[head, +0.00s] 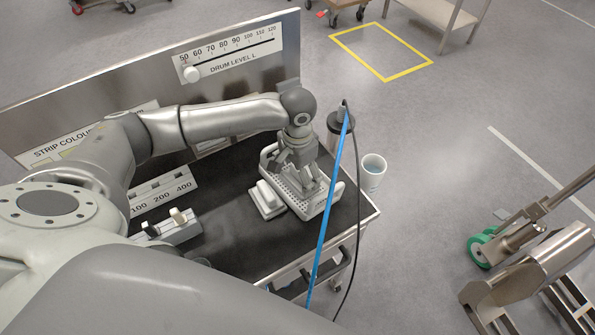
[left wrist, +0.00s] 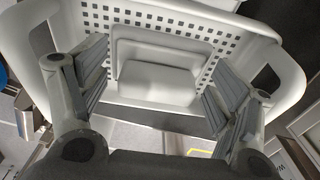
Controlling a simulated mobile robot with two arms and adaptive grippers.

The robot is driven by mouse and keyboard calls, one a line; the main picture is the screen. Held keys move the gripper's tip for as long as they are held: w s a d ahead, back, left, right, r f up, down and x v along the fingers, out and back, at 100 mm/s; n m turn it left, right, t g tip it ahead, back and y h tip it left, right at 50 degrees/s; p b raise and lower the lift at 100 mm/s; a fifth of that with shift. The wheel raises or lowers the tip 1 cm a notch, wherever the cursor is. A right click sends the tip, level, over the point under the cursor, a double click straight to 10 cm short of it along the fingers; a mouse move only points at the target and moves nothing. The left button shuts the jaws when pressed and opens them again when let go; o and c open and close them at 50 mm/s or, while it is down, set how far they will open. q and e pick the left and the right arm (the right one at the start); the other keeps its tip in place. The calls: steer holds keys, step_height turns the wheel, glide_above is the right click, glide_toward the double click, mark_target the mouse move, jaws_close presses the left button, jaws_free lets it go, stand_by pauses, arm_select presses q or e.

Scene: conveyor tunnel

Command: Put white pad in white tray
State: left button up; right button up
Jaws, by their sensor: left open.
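The white tray (head: 322,207) has a perforated floor and raised handles, and stands at the right end of a dark worktop. My left gripper (head: 304,172) points down over it. In the left wrist view the open fingers of the gripper (left wrist: 163,92) are spread inside the tray (left wrist: 287,75). A white piece that looks like the pad (left wrist: 160,82), a flat plate with a raised block, shows between the fingers over the perforated floor, apart from both. In the head view the gripper mostly hides it. A similar white piece (head: 267,198) lies just left of the tray. My right gripper is not in view.
A blue pole (head: 331,205) and a black cable rise close to the tray's right. A white cup (head: 373,172) is beyond the worktop edge. A numbered block (head: 162,190) and a small switch box (head: 172,228) are at left. The worktop's front middle is clear.

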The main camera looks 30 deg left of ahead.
arm_select(q)
step_height(320, 180, up, 12)
steer(key=b, duration=0.1)
steer(key=shift+b, duration=0.35)
stand_by(0.4)
